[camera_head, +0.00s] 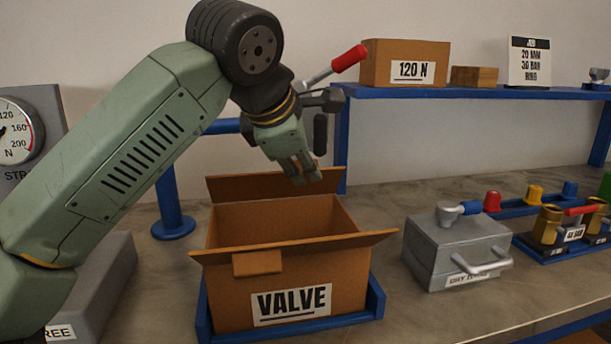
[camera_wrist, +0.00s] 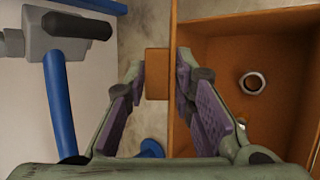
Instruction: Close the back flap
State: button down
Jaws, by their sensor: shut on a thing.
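A brown cardboard box (camera_head: 220,290) labelled VALVE stands open on the bench. Its back flap (camera_head: 255,186) is raised at the rear edge. My gripper (camera_head: 306,176) is above the back edge, pointing down at the flap's right part. In the wrist view my gripper (camera_wrist: 160,75) has one finger on each side of the flap's small brown tab (camera_wrist: 157,73), shut on it. The front flap (camera_head: 345,244) is folded outward, with its own tab (camera_head: 257,263). A metal ring-shaped part (camera_wrist: 252,84) lies inside the box, hidden in the head view.
The box sits in a blue tray (camera_head: 345,319). A grey metal case (camera_head: 455,250) stands to its right, and a blue rack (camera_head: 565,245) with fittings is farther right. A blue shelf (camera_head: 480,93) runs behind. A blue post (camera_head: 172,205) stands behind left.

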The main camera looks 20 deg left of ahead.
jog(key=shift+s+d+f+t+b, duration=0.2)
jog(key=shift+s+f+t+b, duration=0.25)
jog(key=shift+b, duration=0.4)
jog(key=shift+r, duration=0.15)
jog(key=c, duration=1.4)
grip_release()
jog(key=shift+c, duration=0.2)
jog(key=v, duration=1.2)
jog(key=shift+d, duration=0.25)
